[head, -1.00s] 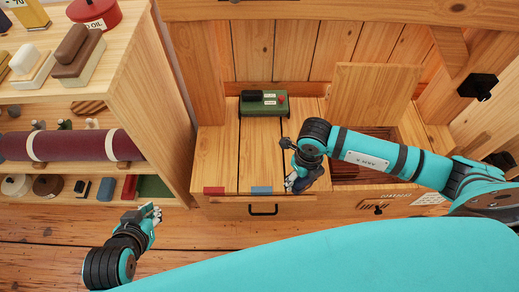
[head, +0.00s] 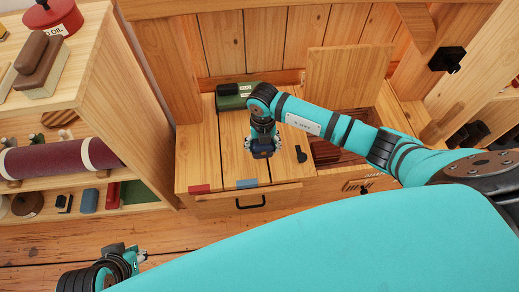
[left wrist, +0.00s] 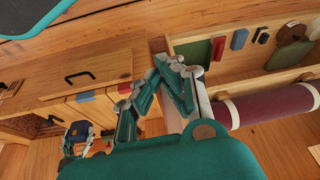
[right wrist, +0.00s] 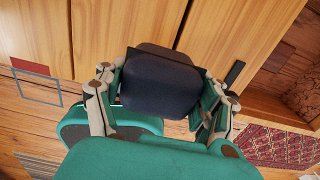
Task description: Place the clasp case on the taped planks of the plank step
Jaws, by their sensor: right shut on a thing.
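The clasp case, a dark navy rounded block (right wrist: 160,82), is between the fingers of my right gripper (right wrist: 155,100), which is shut on it. In the head view my right gripper (head: 262,146) holds the case over the plank step (head: 203,155), behind the blue tape (head: 247,184). Red tape (head: 199,188) marks the plank to its left. I cannot tell whether the case touches the planks. My left gripper (head: 136,257) is empty, low above the floor at the left front; its fingers stand apart in the left wrist view (left wrist: 148,85).
A green box (head: 236,92) stands at the back of the step. A small black piece (head: 301,153) lies right of my right gripper. An open compartment (head: 340,150) with a raised lid (head: 345,75) is further right. A loaded shelf (head: 140,130) stands left.

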